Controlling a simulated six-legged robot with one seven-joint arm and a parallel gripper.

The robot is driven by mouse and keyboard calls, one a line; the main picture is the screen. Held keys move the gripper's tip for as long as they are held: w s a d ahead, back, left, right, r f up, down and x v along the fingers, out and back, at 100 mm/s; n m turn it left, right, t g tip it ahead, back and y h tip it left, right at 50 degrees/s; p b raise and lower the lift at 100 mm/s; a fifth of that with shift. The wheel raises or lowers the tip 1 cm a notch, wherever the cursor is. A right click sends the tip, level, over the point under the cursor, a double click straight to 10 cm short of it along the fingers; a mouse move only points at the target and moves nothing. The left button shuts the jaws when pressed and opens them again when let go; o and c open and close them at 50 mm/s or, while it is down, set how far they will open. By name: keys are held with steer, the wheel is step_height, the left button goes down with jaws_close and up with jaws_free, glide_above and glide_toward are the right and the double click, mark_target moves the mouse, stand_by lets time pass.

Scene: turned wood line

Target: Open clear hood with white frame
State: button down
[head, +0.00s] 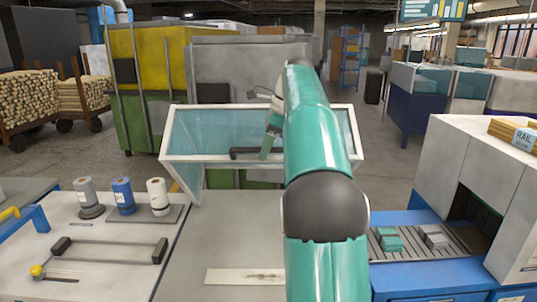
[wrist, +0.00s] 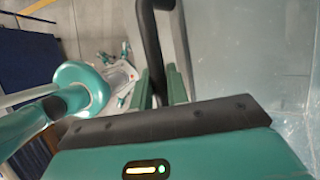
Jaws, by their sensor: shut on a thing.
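The clear hood with white frame (head: 215,132) stands raised at an angle behind the grey bench, in the middle of the head view. Its clear panel fills the right of the wrist view (wrist: 250,50). A dark bar handle (head: 240,153) runs along the hood's lower front; in the wrist view the handle (wrist: 149,40) passes between the green fingers. My gripper (head: 270,140) is shut on the handle; its fingers also show in the wrist view (wrist: 160,88). My arm hides the right part of the hood and the handle's right end.
A grey bench with a pale strip (head: 245,276) lies in front of the hood. At right, a conveyor (head: 420,241) carries small blocks into a white machine (head: 470,160).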

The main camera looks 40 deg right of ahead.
steer(key=shift+d+r, duration=0.1)
stand_by(0.3)
steer(key=c, duration=1.4)
jaws_free()
steer(key=shift+o, duration=0.2)
steer(key=shift+r, duration=0.1)
steer(key=shift+d+r, duration=0.15)
steer(key=shift+r, duration=0.3)
steer(key=s+d, duration=0.5)
steer(key=d, duration=0.5)
steer(key=shift+s+d, duration=0.15)
steer(key=shift+d, duration=0.25)
